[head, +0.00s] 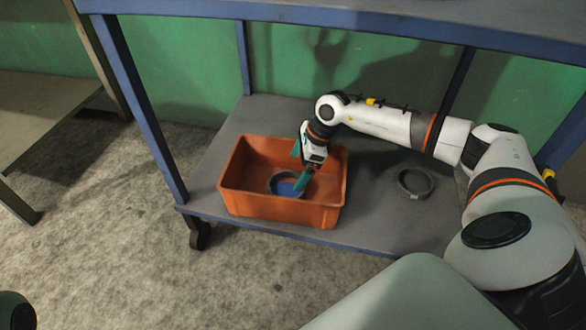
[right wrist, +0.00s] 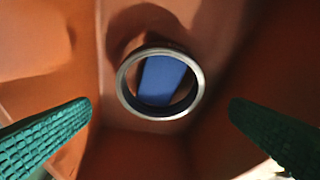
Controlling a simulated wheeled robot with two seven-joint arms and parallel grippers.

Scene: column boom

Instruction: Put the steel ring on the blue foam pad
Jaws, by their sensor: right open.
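The steel ring (head: 271,181) is inside the orange crate, and its rim also shows in the right wrist view (right wrist: 122,88). The blue foam pad (head: 288,189) shows through the ring's opening, and as a blue strip in the right wrist view (right wrist: 161,78). I see no blue outside the ring, and I cannot tell whether the ring touches the pad. My right gripper (head: 298,172) reaches down into the crate. Its green fingers are spread wide, one on each side of the ring and apart from it. My left gripper is not in view.
The orange crate (head: 262,210) stands on the grey lower shelf (head: 375,225) of a blue-framed bench. Its walls surround my right gripper closely. A dark grey ring-shaped part (head: 403,190) lies on the shelf to the right. The blue-edged upper shelf (head: 350,22) hangs above.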

